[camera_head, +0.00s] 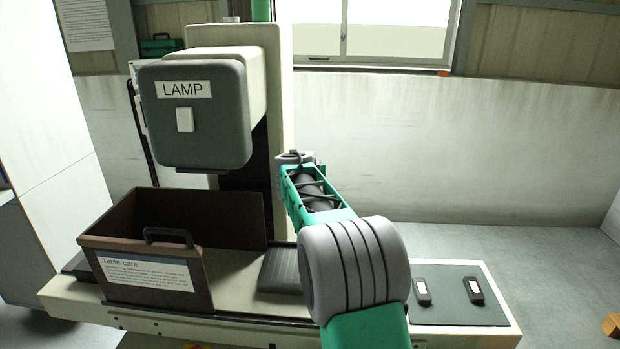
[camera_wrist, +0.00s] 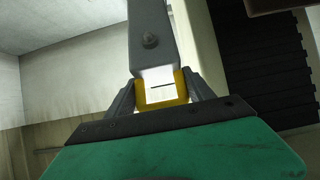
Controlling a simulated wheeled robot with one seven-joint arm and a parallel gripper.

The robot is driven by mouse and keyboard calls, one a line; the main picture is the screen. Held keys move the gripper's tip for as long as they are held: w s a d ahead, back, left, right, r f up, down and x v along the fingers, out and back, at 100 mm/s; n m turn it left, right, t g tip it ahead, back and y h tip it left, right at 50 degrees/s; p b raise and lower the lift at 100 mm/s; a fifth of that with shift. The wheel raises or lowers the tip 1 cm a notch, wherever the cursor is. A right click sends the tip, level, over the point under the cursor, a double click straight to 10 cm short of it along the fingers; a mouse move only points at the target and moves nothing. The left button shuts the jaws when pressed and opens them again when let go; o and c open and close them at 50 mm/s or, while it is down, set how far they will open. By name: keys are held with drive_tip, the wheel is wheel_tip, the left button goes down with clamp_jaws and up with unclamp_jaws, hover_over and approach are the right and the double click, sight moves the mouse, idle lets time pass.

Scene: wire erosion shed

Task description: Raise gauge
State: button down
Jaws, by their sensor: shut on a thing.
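In the wrist view my gripper (camera_wrist: 160,82) is shut on a grey bar-shaped piece, which I take to be the gauge (camera_wrist: 149,40). I cannot tell there whether the piece touches anything.
A grey lamp head (camera_head: 200,115) hangs over an open brown box (camera_head: 135,262) labelled "Table care". A dark ribbed plate (camera_head: 282,270) lies right of the box. Two small dark labelled pieces (camera_head: 422,291) (camera_head: 473,290) rest on a dark mat (camera_head: 450,312) at the table's right end.

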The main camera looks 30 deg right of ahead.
drive_tip(key=shift+d+r, duration=0.1)
drive_tip(key=shift+d, duration=0.1)
drive_tip(key=c, duration=0.8)
unclamp_jaws()
drive_tip(key=shift+o, duration=0.9)
drive_tip(key=shift+s+d, duration=0.1)
drive_tip(key=shift+a, duration=0.2)
drive_tip(key=shift+s+a, duration=0.15)
drive_tip(key=b+v, duration=0.2)
drive_tip(key=v, duration=0.5)
drive_tip(key=shift+r+b, duration=0.15)
drive_tip(key=shift+b, duration=0.2)
drive_tip(key=shift+s, duration=0.1)
